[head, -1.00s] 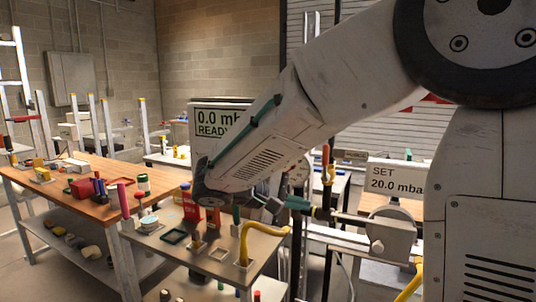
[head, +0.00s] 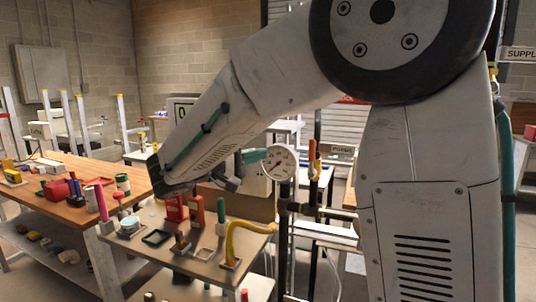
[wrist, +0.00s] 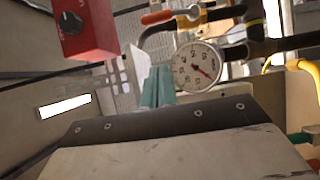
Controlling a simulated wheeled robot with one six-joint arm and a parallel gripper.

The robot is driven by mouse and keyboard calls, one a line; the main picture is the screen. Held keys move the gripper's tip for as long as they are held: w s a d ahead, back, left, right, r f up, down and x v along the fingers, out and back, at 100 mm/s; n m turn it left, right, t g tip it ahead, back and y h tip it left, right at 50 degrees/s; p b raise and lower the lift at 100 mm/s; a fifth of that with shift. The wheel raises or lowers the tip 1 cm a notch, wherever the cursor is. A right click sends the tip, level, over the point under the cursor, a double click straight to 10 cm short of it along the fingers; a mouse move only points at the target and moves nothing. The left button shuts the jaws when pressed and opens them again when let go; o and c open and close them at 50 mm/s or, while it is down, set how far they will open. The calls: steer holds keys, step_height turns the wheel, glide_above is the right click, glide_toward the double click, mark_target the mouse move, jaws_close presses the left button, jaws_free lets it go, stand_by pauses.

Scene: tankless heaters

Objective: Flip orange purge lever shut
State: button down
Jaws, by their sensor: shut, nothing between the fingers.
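The orange purge lever (head: 312,150) stands upright on a dark vertical pipe, right of the round gauge in the head view. In the wrist view an orange handle (wrist: 157,17) shows at the top, sticking out to the left from pipework. My gripper (head: 257,155) has teal fingers, shut and empty, left of the gauge and the lever in the head view. In the wrist view the shut fingers (wrist: 157,87) are below the handle, apart from it in the picture. The depth between them is hard to tell.
The white gauge (head: 280,161) sits between gripper and lever in the picture; it also shows in the wrist view (wrist: 197,67). A yellow hose (head: 240,240) rises from the small table (head: 200,255). A red block (wrist: 95,28) is at upper left of the wrist view.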

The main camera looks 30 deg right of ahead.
mark_target(312, 159)
steer(key=s+d, duration=0.1)
steer(key=d, duration=1)
steer(key=shift+s, duration=0.2)
